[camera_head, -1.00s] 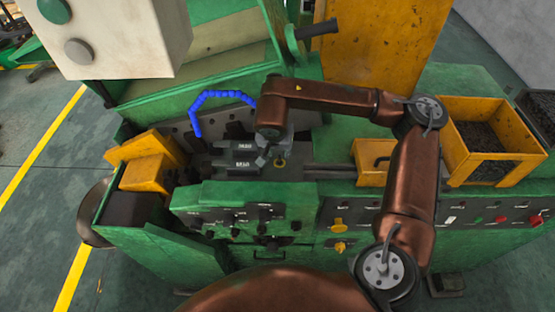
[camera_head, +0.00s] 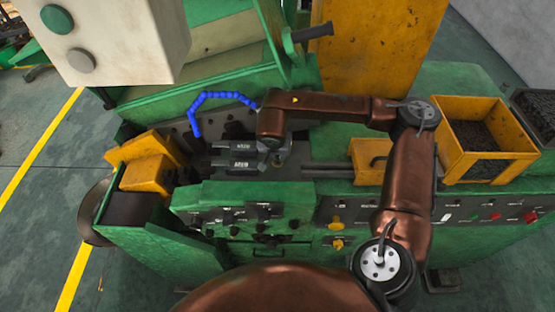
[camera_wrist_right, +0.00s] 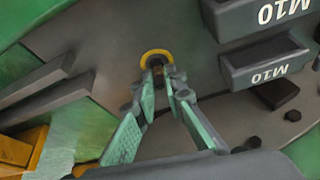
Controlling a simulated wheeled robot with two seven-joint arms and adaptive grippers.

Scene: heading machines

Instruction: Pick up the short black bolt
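My right gripper (camera_head: 276,158) is over the machine's grey work area, small and partly hidden by its wrist in the head view. In the right wrist view the gripper (camera_wrist_right: 162,76) is open, with a gap between its two greenish fingers. The fingertips are close to a yellow ring (camera_wrist_right: 147,57) in a grey plate. A small dark piece (camera_wrist_right: 156,63) shows inside the ring, between the tips; I cannot tell if it is the short black bolt or whether the tips touch it. My left gripper is not in view.
Two dark grey blocks marked M10 (camera_wrist_right: 262,64) are close to the right of the fingers. Black bolt-like heads (camera_wrist_right: 293,115) are on the plate nearby. A blue hose (camera_head: 196,113) arches behind. A yellow bin (camera_head: 447,150) of dark small parts stands at the right.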

